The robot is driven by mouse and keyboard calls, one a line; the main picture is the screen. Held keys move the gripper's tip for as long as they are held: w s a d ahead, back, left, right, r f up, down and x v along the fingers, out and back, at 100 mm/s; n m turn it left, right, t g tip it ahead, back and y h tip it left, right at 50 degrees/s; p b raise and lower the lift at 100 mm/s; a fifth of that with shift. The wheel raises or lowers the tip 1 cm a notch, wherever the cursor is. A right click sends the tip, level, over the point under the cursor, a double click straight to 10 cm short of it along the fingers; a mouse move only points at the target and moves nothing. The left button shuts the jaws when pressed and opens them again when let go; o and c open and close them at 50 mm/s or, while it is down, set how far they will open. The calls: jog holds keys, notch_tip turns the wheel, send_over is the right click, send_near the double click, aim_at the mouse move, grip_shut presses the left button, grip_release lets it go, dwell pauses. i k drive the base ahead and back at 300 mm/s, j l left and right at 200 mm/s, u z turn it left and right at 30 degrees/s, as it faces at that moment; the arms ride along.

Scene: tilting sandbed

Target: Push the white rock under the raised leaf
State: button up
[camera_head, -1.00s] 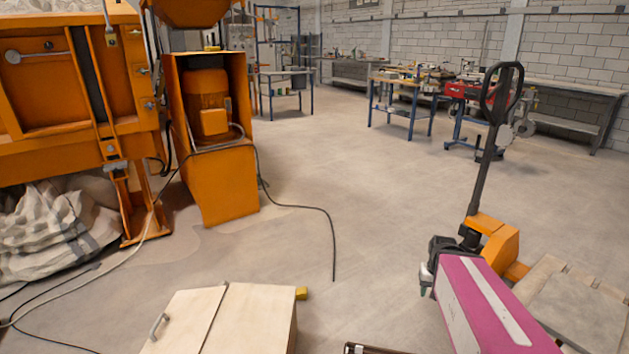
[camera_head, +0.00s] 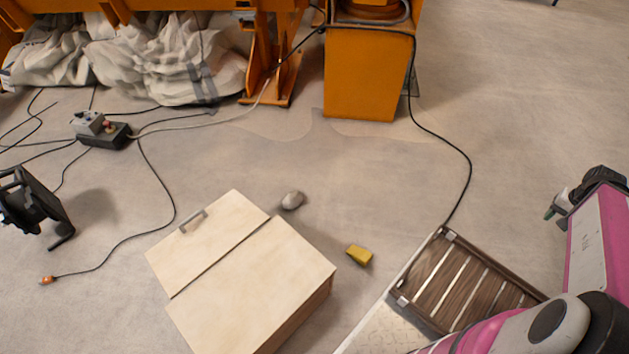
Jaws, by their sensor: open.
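The whitish-grey rock (camera_head: 292,200) lies on the floor just beyond the far corner of a pale wooden box or flap (camera_head: 285,265). This has two panels split by a dark seam, with a metal handle (camera_head: 193,221) on the left panel. I cannot tell whether either panel is the raised leaf. My gripper (camera_head: 552,212) shows small at the right edge, at the far end of my pink arm. It is open, shows nothing in its jaws, and is well to the right of the rock, apart from it.
A yellow wedge (camera_head: 359,255) lies right of the wooden panels. A slatted wooden tray (camera_head: 470,283) is at lower right. A black cable (camera_head: 468,165) crosses the floor. The orange machine (camera_head: 367,75) and crumpled cloth (camera_head: 165,65) stand behind. Floor around the rock is mostly clear.

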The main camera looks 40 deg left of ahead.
aim_at(292, 200)
jog(key=i+u, duration=0.1)
jog(key=i, duration=0.6)
jog(key=i+u, duration=0.1)
jog(key=i, duration=0.6)
jog(key=i+l+u, duration=0.15)
jog(key=i, duration=0.55)
jog(key=i+u, duration=0.2)
jog(key=u, duration=0.25)
jog(key=i+l+u, duration=0.1)
jog(key=i+u, duration=0.15)
jog(key=u, duration=0.25)
jog(key=i+l+u, duration=0.2)
jog(key=u, duration=2.75)
jog(key=i+l+z, duration=0.1)
jog(key=z, duration=0.25)
jog(key=i+z, duration=0.15)
jog(key=z, duration=0.2)
jog(key=i+z, duration=0.15)
jog(key=z, duration=0.25)
